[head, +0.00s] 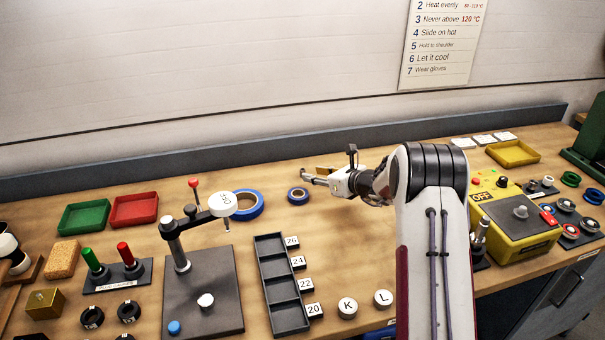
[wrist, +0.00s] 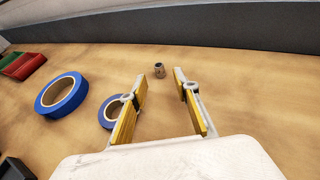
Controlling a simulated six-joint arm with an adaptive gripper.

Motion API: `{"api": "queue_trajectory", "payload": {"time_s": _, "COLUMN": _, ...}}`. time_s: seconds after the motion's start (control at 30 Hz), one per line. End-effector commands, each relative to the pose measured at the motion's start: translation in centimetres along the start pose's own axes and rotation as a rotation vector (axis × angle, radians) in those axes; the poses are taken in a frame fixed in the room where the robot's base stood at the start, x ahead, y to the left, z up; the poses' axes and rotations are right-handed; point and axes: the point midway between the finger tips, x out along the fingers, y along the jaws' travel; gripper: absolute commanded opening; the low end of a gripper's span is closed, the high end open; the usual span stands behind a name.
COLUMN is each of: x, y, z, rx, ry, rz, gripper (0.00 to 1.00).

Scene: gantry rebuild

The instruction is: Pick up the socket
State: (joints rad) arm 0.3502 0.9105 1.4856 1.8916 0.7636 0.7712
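In the head view my gripper (head: 316,174) is over the back of the bench, right of the small blue ring. I cannot make out the socket in that view.
A small blue ring (wrist: 111,112) lies close by the left finger, and a larger blue ring (wrist: 61,94) lies farther left. A dark compartment tray (head: 270,262) and a press stand (head: 203,295) are nearer the front. A raised edge (head: 282,148) runs along the back.

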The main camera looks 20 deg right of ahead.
Motion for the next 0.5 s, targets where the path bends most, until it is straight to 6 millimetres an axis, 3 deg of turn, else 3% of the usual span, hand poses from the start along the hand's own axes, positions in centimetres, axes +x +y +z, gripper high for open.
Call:
{"api": "queue_trajectory", "payload": {"time_s": 0.2, "x": 1.4, "y": 0.1, "z": 0.1, "rx": 0.000, "ry": 0.000, "rz": 0.000, "gripper": 0.31}}
{"api": "queue_trajectory", "payload": {"time_s": 0.5, "x": 1.6, "y": 0.1, "z": 0.1, "rx": 0.000, "ry": 0.000, "rz": 0.000, "gripper": 0.31}}
